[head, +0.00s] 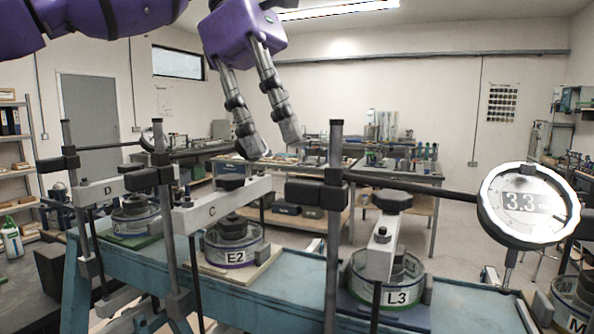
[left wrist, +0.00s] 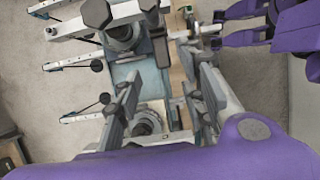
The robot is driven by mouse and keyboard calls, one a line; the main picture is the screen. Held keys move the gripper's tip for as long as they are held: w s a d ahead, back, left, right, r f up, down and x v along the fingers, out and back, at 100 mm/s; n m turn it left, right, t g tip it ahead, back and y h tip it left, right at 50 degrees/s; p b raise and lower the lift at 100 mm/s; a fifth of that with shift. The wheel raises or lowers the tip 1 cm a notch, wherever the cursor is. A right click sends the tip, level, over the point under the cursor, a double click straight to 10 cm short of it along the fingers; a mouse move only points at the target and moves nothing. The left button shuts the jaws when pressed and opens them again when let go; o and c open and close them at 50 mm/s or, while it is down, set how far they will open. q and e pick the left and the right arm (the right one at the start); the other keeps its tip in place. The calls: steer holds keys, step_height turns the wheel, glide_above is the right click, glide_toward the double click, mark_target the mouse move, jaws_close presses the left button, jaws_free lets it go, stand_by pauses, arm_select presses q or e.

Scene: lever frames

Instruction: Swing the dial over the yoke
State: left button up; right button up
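The large round dial (head: 526,203), reading 3.3, faces me at the right of the head view. A dark horizontal rod (head: 410,187) joins it to a clamp (head: 318,191) on an upright post (head: 334,240). The pale yoke (head: 380,246) stands over the ring cell marked L3 (head: 402,293). The dial hangs well to the right of this yoke. My left gripper (head: 270,141) is open and empty, fingers pointing down, above the bench between yoke C (head: 212,209) and the post. It also shows open in the left wrist view (left wrist: 163,88). My right gripper cannot be made out.
Yoke D (head: 108,189) stands further left, with another post and a smaller dial (head: 149,138) behind. Cell E2 (head: 232,244) sits under yoke C. A cell marked M (head: 577,302) is at the lower right edge. The blue bench (head: 285,283) has bare patches between stations.

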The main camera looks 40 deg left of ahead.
mark_target(299, 181)
arm_select(q)
steer(key=x, duration=0.7)
steer(key=shift+s+d, duration=0.15)
steer(key=shift+s, duration=0.05)
steer(key=shift+c, duration=0.5)
jaws_close()
